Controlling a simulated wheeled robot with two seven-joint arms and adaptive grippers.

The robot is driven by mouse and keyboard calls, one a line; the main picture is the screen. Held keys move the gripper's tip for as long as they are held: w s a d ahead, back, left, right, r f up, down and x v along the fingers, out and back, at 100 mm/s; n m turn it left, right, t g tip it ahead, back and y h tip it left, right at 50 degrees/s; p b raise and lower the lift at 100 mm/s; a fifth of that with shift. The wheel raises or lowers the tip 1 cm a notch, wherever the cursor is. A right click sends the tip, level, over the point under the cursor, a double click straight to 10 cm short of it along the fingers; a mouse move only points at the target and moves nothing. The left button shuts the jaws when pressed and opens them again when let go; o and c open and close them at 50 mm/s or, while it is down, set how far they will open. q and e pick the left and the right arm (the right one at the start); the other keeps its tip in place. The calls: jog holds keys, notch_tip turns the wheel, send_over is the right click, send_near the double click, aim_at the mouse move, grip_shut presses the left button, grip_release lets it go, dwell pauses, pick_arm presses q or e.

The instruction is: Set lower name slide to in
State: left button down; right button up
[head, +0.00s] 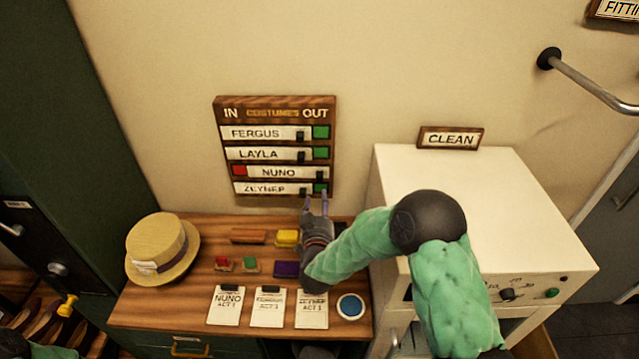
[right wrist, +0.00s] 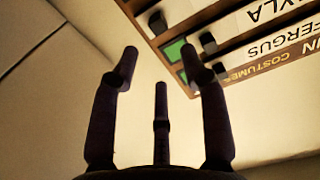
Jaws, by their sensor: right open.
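The name board (head: 218,150) hangs on the wall, with IN at its upper left and OUT at its upper right. Its lowest slide, ZEYNEP (head: 265,188), sits toward the left, with green at its right end, partly behind my fingers. The NUNO slide (head: 278,172) above it sits toward the right, with red at its left. My right gripper (head: 316,202) is open and empty, fingertips at the board's lower right corner; contact cannot be told. The right wrist view shows its spread fingers (right wrist: 160,72) beside part of the board (right wrist: 225,50), upside down. My left gripper is out of view.
The wooden cabinet top (head: 190,305) below holds a straw hat (head: 160,247), small coloured blocks, name cards (head: 268,308) and a round blue-topped dish (head: 351,306). A white machine (head: 540,240) with a CLEAN sign (head: 450,138) stands at right. The wall left of the board is clear.

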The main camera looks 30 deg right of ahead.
aim_at(320, 179)
jog(key=x, duration=0.9)
jog(key=shift+w+d+f, duration=0.1)
jog(key=shift+d+f, duration=0.05)
grip_shut()
jog(key=w+a, duration=0.1)
jog(key=w+a+b, duration=0.1)
jog(key=a, duration=0.1)
jog(key=w+a+b, duration=0.1)
jog(key=shift+a, duration=0.45)
